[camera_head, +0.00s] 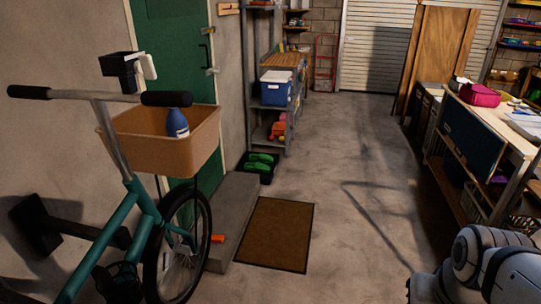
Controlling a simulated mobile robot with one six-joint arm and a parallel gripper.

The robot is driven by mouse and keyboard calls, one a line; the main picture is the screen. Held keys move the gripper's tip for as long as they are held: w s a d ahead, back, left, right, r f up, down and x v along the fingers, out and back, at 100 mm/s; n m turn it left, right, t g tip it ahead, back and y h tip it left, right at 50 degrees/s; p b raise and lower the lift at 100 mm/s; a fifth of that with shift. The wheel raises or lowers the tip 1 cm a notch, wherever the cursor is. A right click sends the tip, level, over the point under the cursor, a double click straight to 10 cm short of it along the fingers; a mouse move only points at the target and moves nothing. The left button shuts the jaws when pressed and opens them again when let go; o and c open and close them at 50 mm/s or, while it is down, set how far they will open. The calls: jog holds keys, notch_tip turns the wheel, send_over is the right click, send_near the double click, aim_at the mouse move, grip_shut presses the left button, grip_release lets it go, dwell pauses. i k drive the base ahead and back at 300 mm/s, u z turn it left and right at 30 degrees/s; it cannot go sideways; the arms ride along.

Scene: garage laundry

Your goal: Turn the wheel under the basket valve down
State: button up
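A teal bicycle (142,228) stands at the left. A tan basket (152,154) hangs at its front with a blue bottle (177,123) in it. The wheel under the basket (203,229) has a black tyre and thin spokes; the fork and basket hide part of it, and its bottom is near the frame's lower edge. I cannot make out the valve on its rim. Part of my arm, white and grey, shows at the lower right, well apart from the wheel. My gripper is not in view.
A grey step (238,206) with a small orange object (218,238) lies beside the wheel. A brown mat (272,232) lies on the floor. The middle floor is clear. A workbench (500,122) stands right; a shelf (276,118) and green shoes (260,162) are farther back.

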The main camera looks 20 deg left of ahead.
aim_at(152, 295)
jog(key=u, duration=0.3)
jog(key=i, duration=1.5)
jog(key=u, duration=0.75)
jog(key=i, duration=0.55)
jog(key=u, duration=0.45)
jog(key=k, duration=0.7)
jog(key=u, duration=0.2)
jog(key=i, duration=0.7)
jog(key=z, duration=0.1)
